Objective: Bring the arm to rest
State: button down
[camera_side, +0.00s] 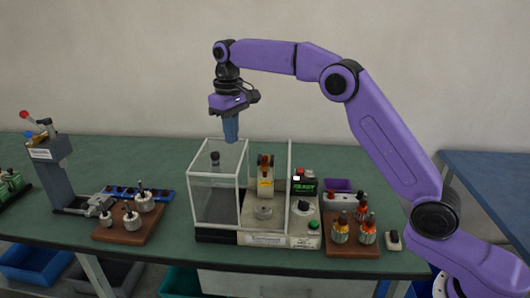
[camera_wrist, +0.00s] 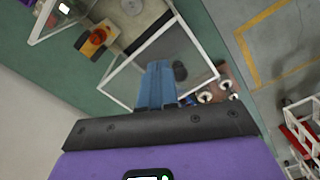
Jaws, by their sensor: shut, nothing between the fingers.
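My gripper (camera_side: 231,130) hangs pointing down above the clear box of the winding machine (camera_side: 265,240), in the side view. Its blue fingers are shut with nothing between them. In the wrist view the shut fingers (camera_wrist: 158,80) show over the clear-walled box. The fingertips look just above the level of the box's top rim, apart from any part I can make out. A dark knob stands inside the box below them. The exact gap to the rim is hard to tell.
A wooden board (camera_side: 128,228) with several armatures lies left of the machine. A grey lever press (camera_side: 55,170) stands at the far left. The green table (camera_side: 330,155) behind the machine is mostly bare.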

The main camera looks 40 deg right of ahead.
jog(key=shift+s+d+r, duration=0.1)
jog(key=shift+r, duration=0.4)
jog(key=s+a+f+n, duration=0.1)
jog(key=s+n, duration=0.2)
jog(key=s, duration=0.8)
jog(key=s+a+n, duration=0.2)
jog(key=s, duration=0.9)
jog(key=s+d+f+n, duration=0.1)
jog(key=s+d+f, duration=0.1)
jog(key=s, duration=0.5)
jog(key=s+d+f+n, duration=0.2)
jog(key=s+d+f, duration=0.1)
jog(key=s+d, duration=0.2)
jog(key=s+d+f+n, duration=0.1)
jog(key=s+d, duration=0.3)
jog(key=s, duration=0.5)
jog(key=shift+f+n, duration=0.3)
jog(key=shift+f, duration=0.55)
